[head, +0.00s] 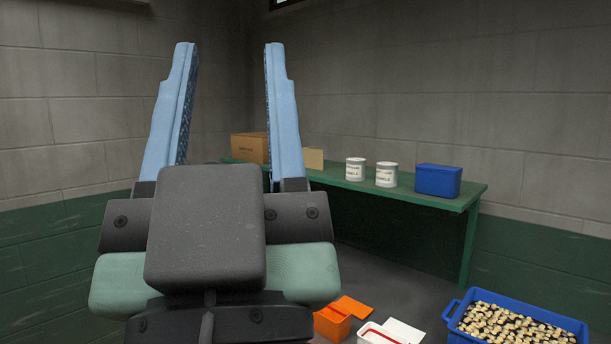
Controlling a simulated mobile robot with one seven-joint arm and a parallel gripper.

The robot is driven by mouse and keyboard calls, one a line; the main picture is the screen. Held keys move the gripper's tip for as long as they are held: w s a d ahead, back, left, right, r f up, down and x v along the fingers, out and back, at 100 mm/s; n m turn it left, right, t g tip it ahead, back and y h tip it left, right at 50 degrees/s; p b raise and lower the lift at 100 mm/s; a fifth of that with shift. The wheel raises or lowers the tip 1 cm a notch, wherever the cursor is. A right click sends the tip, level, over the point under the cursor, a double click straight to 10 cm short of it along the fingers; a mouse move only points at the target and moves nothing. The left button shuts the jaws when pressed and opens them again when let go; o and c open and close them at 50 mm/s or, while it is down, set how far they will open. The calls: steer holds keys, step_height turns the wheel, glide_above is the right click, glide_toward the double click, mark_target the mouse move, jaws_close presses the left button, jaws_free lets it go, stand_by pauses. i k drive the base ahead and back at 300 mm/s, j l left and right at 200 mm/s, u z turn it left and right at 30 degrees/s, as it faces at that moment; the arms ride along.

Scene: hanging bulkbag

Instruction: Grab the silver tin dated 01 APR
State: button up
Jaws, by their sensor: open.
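Two pale whitish cylindrical tins stand upright side by side on the green table: a left tin (355,169) and a right tin (387,174). Both carry dark print too small to read, so I cannot tell whether either is the silver tin dated 01 APR. My gripper (230,46) is open and empty, with its two blue fingers pointing up in the near foreground. It is left of the tins in the picture and apart from them. My gripper and wrist hide part of the table's left end.
A brown cardboard box (249,148) and a smaller tan piece (313,159) are on the left of the green table (428,196). A blue box (438,180) stands right of the tins. On the floor are an orange box (332,323), a white container (372,334) and a filled blue crate (574,323).

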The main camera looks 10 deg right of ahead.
mark_target(387, 172)
steer(key=i+l+z, duration=0.1)
steer(key=i+l, duration=0.2)
steer(key=i, duration=0.15)
steer(key=i+l+z, duration=0.1)
steer(key=i+l, duration=0.15)
steer(key=i, duration=0.2)
steer(key=i+l+z, duration=0.1)
steer(key=i+l, duration=0.15)
steer(key=i, duration=0.2)
steer(key=i+l, duration=0.2)
steer(key=i, duration=0.25)
steer(key=i+l+z, duration=0.15)
steer(key=i, duration=0.3)
steer(key=i+l, duration=0.1)
steer(key=l, duration=0.2)
steer(key=i+l, duration=0.15)
steer(key=l, duration=0.2)
